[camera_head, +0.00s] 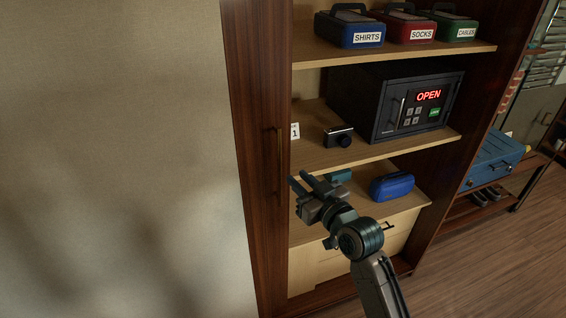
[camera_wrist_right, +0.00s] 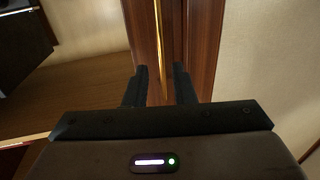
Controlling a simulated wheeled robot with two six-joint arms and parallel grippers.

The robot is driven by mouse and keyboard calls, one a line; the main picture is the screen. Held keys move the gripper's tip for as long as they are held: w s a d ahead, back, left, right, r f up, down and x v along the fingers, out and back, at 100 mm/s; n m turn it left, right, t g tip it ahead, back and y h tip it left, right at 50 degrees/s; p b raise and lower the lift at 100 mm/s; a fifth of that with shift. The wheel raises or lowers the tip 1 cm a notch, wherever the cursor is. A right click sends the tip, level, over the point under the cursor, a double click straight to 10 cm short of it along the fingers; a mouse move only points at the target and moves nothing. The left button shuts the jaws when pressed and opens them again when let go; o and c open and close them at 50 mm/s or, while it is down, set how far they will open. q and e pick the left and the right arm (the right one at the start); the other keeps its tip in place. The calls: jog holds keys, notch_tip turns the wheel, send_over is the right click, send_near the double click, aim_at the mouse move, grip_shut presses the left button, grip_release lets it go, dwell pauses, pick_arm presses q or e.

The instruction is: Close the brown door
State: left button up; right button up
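The brown door (camera_head: 251,120) is dark wood at the left of the wardrobe, seen at a steep angle and standing open beside the shelves. A slim vertical handle (camera_head: 279,160) is on it. My right gripper (camera_head: 301,181) is close to the door, by the handle's lower part, with its fingers apart. In the right wrist view, the fingers (camera_wrist_right: 160,85) are spread and the brass handle (camera_wrist_right: 158,25) lies ahead between them, with brown wood behind. I cannot tell whether they touch it. My left gripper is out of view.
The wardrobe shelves hold labelled boxes (camera_head: 350,29), a dark safe (camera_head: 402,103) reading OPEN, a camera (camera_head: 339,137) and a blue case (camera_head: 391,187). A plain wall (camera_head: 110,130) stands left of the door. A blue suitcase (camera_head: 490,160) sits on a rack at right. Wooden floor (camera_head: 480,260) is clear at lower right.

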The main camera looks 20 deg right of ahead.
aim_at(281, 162)
jog(key=p+x, duration=0.2)
jog(key=x, duration=0.7)
jog(key=shift+w, duration=0.15)
jog(key=shift+a, duration=0.1)
jog(key=shift+c, duration=0.4)
grip_shut()
